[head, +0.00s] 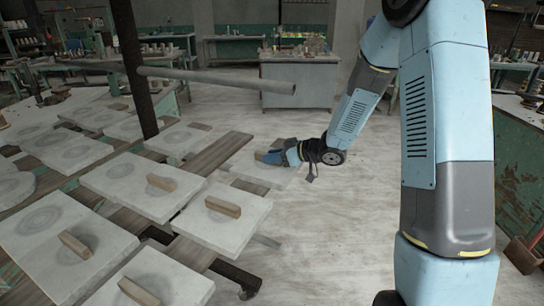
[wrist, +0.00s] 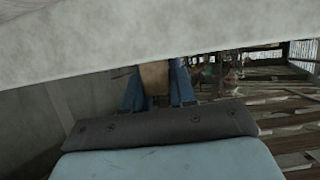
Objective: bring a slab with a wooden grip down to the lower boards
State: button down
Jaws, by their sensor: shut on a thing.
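My gripper (head: 270,157) is shut on the wooden grip of a pale slab (head: 262,174), at the right end of the rack in the head view. In the wrist view the slab (wrist: 130,30) fills the top, and its wooden grip (wrist: 154,78) sits between the blue fingers. Wooden boards (head: 222,150) stick out from under other slabs beside the held one. I cannot tell whether the held slab touches a board. Several other slabs with wooden grips, such as one slab (head: 225,228) in front, lie on the rack. Lower boards also show in the wrist view (wrist: 285,118).
A dark upright post (head: 133,65) with a grey pipe (head: 215,79) reaching right stands over the rack. A workbench (head: 300,82) stands at the back. The pale floor (head: 320,235) right of the rack is clear.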

jog(key=shift+f, duration=0.1)
dwell(0.3)
jog(key=c, duration=0.8)
grip_release()
jog(key=shift+c, duration=0.2)
jog(key=s+d+r+m+t+h, duration=0.2)
jog(key=s+d+r+m+h, duration=0.3)
jog(key=d+r, duration=0.55)
jog(key=s+d+r+m+t+h, duration=0.2)
jog(key=s+d+r+t+h, duration=0.15)
jog(key=d+r+h, duration=0.65)
jog(key=s+a+m+g+y, duration=0.1)
jog(key=s+m+g+y, duration=0.2)
jog(key=s, duration=2.2)
jog(key=m+g, duration=0.2)
jog(key=g, duration=0.1)
jog(key=shift+r, duration=0.25)
